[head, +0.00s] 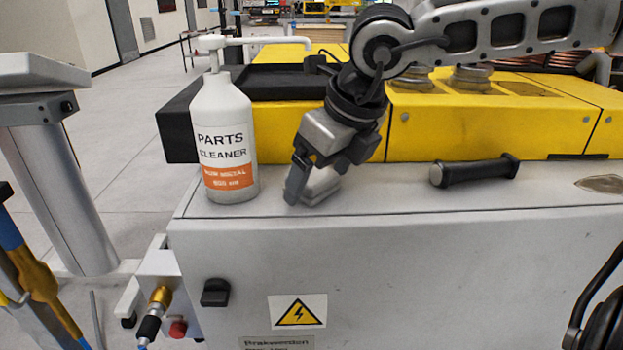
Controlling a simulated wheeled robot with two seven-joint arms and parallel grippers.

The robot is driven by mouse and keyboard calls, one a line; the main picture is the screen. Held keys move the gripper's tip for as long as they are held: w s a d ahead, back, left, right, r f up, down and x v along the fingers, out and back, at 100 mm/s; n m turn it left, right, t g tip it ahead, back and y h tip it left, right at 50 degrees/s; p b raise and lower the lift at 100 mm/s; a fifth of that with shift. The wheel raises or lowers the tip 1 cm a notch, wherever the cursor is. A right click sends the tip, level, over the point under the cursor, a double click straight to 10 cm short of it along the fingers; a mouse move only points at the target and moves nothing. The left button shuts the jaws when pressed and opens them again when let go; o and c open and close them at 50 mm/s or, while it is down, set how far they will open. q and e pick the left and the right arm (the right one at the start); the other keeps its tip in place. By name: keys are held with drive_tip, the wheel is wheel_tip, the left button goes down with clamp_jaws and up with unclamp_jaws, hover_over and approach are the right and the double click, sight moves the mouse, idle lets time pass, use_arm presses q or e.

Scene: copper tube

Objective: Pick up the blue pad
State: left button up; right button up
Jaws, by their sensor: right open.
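I see no clearly blue pad in the head view. A small pale grey block (322,184) lies on the grey cabinet top, partly hidden by my right gripper; I cannot tell whether it is the pad. My right gripper (308,186) comes down from the upper right, with its dark near finger beside the block and its tip close to the cabinet top. Its jaws are open. I cannot tell whether they touch the block. My left gripper is not in view.
A white parts cleaner bottle (225,135) with a pump stands close on the left of my right gripper. A yellow machine body (470,125) rises behind. A black handle (474,170) lies on the right of the grey cabinet top (400,195). The top between is clear.

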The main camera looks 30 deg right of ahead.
sight(322, 178)
drive_tip(key=c, duration=1.1)
drive_tip(key=shift+c, duration=0.3)
drive_tip(key=shift+r, duration=0.1)
drive_tip(key=shift+r, duration=0.6)
wheel_tip(322, 178, up, 2)
drive_tip(key=shift+r+b, duration=0.25)
drive_tip(key=shift+b, duration=0.1)
use_arm(q)
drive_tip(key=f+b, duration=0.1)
drive_tip(key=b, duration=0.2)
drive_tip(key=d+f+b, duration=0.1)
drive_tip(key=b, duration=0.2)
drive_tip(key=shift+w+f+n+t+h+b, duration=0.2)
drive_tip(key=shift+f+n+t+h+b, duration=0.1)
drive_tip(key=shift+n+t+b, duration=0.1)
use_arm(e)
drive_tip(key=s+d, duration=0.4)
drive_tip(key=s, duration=1.3)
drive_tip(key=shift+s+d+f, duration=0.2)
drive_tip(key=shift+s, duration=0.05)
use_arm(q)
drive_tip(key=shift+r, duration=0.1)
